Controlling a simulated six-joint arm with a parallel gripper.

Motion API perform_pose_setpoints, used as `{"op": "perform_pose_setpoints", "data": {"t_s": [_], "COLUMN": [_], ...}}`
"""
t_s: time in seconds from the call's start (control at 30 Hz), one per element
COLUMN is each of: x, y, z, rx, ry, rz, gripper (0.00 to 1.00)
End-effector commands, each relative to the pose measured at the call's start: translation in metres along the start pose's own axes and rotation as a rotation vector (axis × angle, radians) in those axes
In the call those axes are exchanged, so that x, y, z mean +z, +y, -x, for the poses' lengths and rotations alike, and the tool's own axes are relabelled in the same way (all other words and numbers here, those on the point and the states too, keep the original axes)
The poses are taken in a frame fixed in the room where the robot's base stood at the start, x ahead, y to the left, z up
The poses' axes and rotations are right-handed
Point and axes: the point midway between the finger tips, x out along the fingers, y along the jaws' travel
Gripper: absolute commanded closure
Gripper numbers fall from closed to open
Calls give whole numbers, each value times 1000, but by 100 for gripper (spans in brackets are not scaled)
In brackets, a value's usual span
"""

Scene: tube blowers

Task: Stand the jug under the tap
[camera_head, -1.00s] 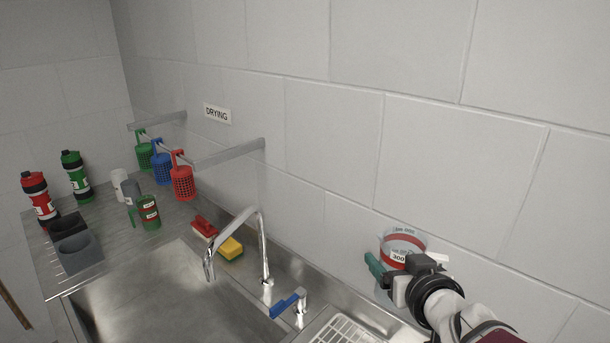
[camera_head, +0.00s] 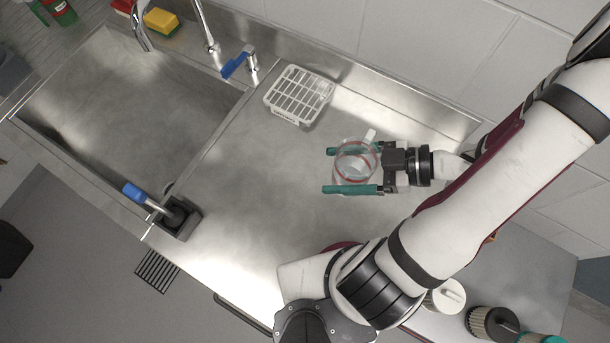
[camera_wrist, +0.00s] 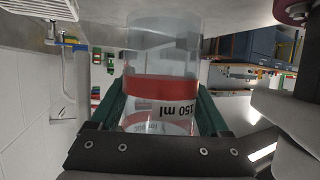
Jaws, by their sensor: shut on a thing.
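A clear jug (camera_head: 356,163) with a red band is between the green fingers of my gripper (camera_head: 330,170), which is shut on it. The chrome tap (camera_head: 206,32) arches over the sink (camera_head: 130,105) at upper left, well away from the jug. Its blue lever (camera_head: 236,65) stands beside it.
A yellow sponge (camera_head: 160,21) is behind the sink. A blue-handled tool (camera_head: 135,193) stands in a dark holder (camera_head: 178,222) at the front. The steel (camera_head: 270,190) left of the jug is clear.

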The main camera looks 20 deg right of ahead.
Motion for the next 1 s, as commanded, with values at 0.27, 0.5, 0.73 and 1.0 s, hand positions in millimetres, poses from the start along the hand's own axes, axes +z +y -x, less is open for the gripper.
{"op": "perform_pose_setpoints", "data": {"t_s": [0.27,0.5,0.73,1.0], "x": [11,45,49,52], "y": [-2,-2,-1,-1], "z": [-80,-100,-102,-102], "rx": [-5,0,2,2], "ry": [1,-2,-3,-3], "rz": [-5,-6,-2,-2], "gripper": [97,97,97,1]}}
